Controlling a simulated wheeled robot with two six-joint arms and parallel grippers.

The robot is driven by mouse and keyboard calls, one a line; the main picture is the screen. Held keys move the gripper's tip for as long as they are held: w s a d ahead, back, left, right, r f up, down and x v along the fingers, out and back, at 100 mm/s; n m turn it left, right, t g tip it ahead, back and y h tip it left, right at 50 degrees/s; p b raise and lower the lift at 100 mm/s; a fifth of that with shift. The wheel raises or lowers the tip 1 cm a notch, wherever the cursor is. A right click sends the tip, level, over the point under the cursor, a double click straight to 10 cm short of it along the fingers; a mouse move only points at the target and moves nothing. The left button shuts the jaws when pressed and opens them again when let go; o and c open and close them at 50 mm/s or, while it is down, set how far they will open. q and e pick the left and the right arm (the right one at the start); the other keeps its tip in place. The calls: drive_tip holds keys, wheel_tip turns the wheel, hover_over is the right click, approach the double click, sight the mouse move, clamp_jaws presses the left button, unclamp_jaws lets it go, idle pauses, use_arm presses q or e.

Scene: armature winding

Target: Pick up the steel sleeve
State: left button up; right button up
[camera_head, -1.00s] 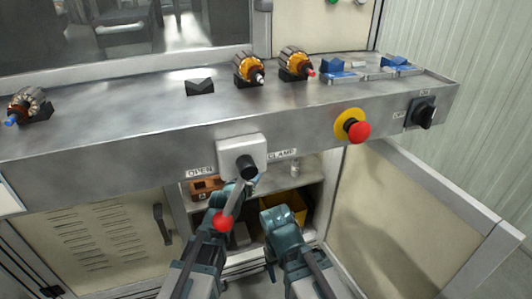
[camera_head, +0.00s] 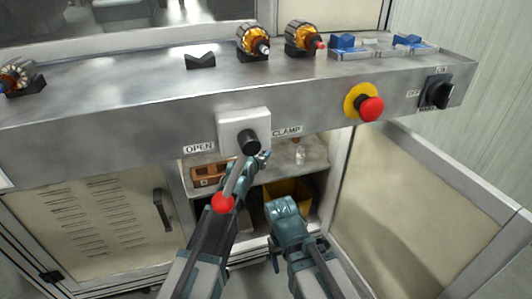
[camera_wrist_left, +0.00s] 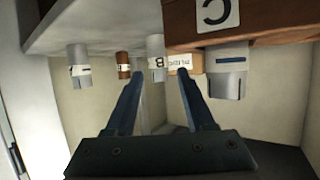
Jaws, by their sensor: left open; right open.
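In the left wrist view, which looks upside down, several short cylinders stand along the shelf. A grey steel sleeve marked B (camera_wrist_left: 156,45) shows between and beyond the fingertips of my open left gripper (camera_wrist_left: 155,80), apart from them. Another steel sleeve (camera_wrist_left: 228,72) is at the right by a brown block marked C (camera_wrist_left: 200,14). A third grey sleeve (camera_wrist_left: 78,58) is at the left, beside a copper-brown one (camera_wrist_left: 123,65). In the head view a pale sleeve (camera_head: 300,155) stands right of my left gripper (camera_head: 263,157). My right gripper (camera_head: 275,262) is low, mostly hidden, and holds nothing visible.
The brown block (camera_head: 207,175) sits on the shelf at the left; a yellow bin (camera_head: 291,188) is below. The clamp lever with its red knob (camera_head: 223,202) hangs in front of the cabinet opening. The cabinet door (camera_head: 400,205) stands open at the right.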

use_arm(q)
drive_tip(key=shift+b+x, duration=1.05)
drive_tip(key=shift+x, duration=1.65)
drive_tip(key=shift+s+d, duration=0.15)
clamp_jaws()
